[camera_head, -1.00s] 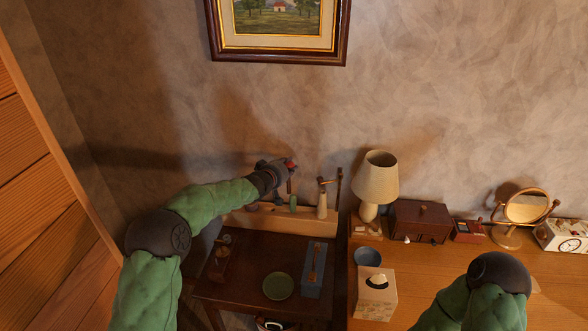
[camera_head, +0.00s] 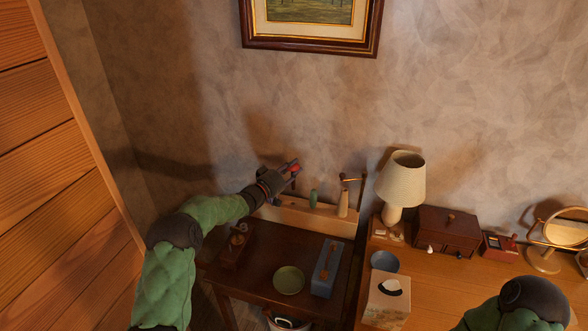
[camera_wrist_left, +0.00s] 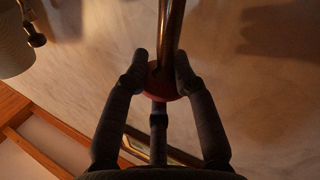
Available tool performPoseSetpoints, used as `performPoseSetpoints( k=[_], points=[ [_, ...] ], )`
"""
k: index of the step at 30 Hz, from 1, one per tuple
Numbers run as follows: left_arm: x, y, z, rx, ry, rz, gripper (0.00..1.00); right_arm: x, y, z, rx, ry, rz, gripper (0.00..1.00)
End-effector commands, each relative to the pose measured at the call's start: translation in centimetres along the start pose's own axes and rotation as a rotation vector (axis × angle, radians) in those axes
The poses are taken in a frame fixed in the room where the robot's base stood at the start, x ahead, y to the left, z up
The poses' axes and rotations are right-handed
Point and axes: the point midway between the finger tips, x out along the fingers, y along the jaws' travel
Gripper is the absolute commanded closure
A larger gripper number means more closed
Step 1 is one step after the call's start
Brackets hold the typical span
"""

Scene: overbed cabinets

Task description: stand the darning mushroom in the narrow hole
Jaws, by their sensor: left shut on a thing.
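My left gripper (camera_head: 286,172) is shut on the darning mushroom (camera_head: 294,167), whose red part shows between the fingers, above the left part of the wooden rack (camera_head: 318,224). In the left wrist view the fingers (camera_wrist_left: 160,78) close around the mushroom's round red part (camera_wrist_left: 162,88), and a shiny brown stem (camera_wrist_left: 171,32) runs out from it past the fingertips. The mushroom is held clear of the rack. The rack's holes are too small to make out, and the narrow one cannot be told. My right gripper is out of view.
A green item (camera_head: 313,197) and a pale handled item (camera_head: 343,204) stand in the rack. In front are a green dish (camera_head: 288,280) and a blue box (camera_head: 324,282). A lamp (camera_head: 401,180) stands to the right. The wall is close behind the rack.

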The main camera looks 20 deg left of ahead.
Motion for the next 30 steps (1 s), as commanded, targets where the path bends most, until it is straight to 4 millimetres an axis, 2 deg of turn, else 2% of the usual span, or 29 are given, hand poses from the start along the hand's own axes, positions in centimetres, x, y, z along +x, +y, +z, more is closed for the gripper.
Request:
performPoseSetpoints(
  k=[10,18,30],
  points=[
    [0.0,0.1,-0.3,0.012,-0.025,-0.018,1.0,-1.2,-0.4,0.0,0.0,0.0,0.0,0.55],
    [-0.2,-1.3,2.1,0.011,-0.027,-0.02,1.0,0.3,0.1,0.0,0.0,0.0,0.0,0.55],
    [-0.4,-2.8,4.5,0.013,-0.026,-0.019,1.0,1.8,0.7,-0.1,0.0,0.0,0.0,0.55]
  ],
)
